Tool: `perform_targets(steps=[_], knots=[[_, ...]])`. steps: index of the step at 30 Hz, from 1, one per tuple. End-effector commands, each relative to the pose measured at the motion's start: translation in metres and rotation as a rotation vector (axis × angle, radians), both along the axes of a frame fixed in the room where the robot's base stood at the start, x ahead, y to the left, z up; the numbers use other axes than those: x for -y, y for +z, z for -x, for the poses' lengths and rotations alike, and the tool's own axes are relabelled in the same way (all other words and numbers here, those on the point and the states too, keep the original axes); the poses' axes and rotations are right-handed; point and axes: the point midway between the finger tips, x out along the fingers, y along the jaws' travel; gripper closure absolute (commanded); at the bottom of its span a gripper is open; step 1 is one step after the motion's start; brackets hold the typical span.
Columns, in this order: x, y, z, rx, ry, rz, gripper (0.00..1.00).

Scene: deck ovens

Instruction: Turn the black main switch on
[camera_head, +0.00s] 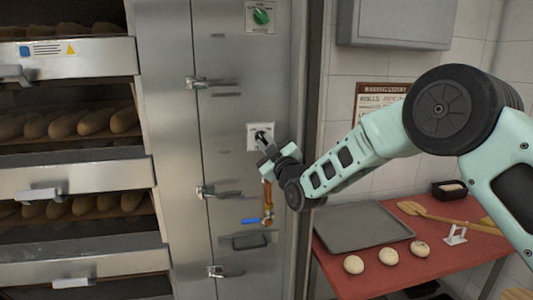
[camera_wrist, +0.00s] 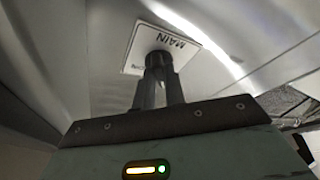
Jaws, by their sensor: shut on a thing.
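The black main switch (camera_wrist: 158,60) sits on a white plate (camera_wrist: 190,45) marked MAIN in the wrist view. In the head view the white plate (camera_head: 252,132) is on the steel oven panel, below the green switch. My gripper (camera_wrist: 158,76) has both fingers closed around the black knob. In the head view my gripper (camera_head: 264,138) reaches the plate from the lower right and covers most of the knob. The knob's exact turn angle is hidden by the fingers.
A green switch (camera_head: 261,16) is higher on the panel. A blue-handled valve (camera_head: 258,220) on a copper pipe is just below my wrist. Several door latches line the panel. A red table (camera_head: 390,278) with a grey tray (camera_head: 362,232) and dough balls stands at right.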

Motion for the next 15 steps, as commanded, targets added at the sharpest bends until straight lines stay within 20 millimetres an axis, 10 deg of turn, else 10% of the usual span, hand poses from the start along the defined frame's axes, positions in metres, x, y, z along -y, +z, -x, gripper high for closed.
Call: perform_targets(steps=[15], knots=[[-0.0044, -0.0126, 0.0017, -0.11, 0.002, -0.388, 1.0]])
